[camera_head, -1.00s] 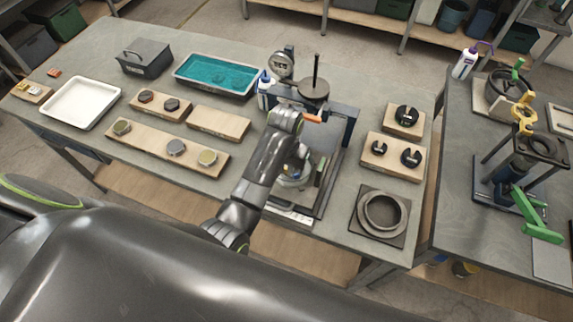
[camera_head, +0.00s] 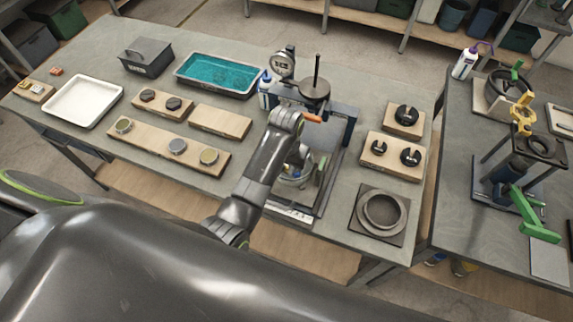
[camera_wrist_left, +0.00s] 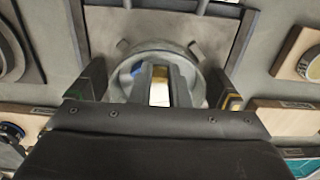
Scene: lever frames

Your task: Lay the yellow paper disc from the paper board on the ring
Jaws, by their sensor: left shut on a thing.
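My left gripper (camera_wrist_left: 160,88) is over a round grey metal ring (camera_wrist_left: 196,50) under the press frame. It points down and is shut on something. A small yellow patch with white below it shows between the fingers, which fits the yellow paper disc (camera_wrist_left: 160,73), though its outline is mostly hidden. I cannot tell whether it touches the ring. In the head view my left wrist covers much of the gripper (camera_head: 297,170) and the ring. My right gripper is not in view.
The press frame (camera_head: 347,130) with a dial gauge (camera_head: 283,64) stands close around the gripper. A grey ring on a square plate (camera_head: 362,225) lies to the right. Boards with black parts (camera_head: 418,175) stand behind it. A teal-filled tray (camera_head: 218,74) is at the back.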

